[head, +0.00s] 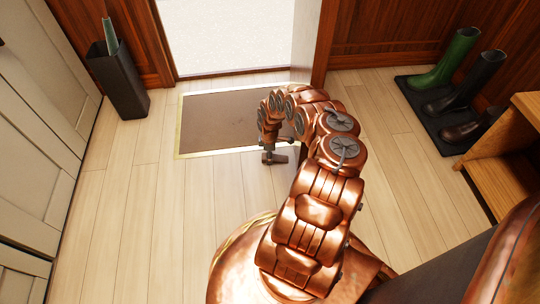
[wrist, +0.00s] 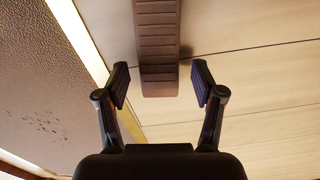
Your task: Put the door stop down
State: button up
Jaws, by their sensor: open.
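The door stop (wrist: 158,45) is a brown, ridged wedge in the wrist view, at the top middle. Its near end lies between the two fingertips of my gripper (wrist: 161,84), with a gap on each side. It appears to rest on the light plank floor, beside the pale edge of the brown mat. My gripper is open and points down; in the head view it (head: 272,157) is low over the floor by the mat's near right corner. I cannot clearly make out the door stop in the head view, where my arm covers much of that area.
The brown doormat (head: 225,120) lies before the open doorway (head: 235,40). A dark bin (head: 120,85) stands left of it. Boots (head: 458,60) stand on a black tray (head: 415,97) at the right, near a wooden bench (head: 490,165). The left floor is clear.

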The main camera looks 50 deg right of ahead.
notch_tip(320, 180, up, 12)
jog(key=p, duration=0.4)
jog(key=shift+f+p, duration=0.25)
jog(key=shift+p, duration=0.15)
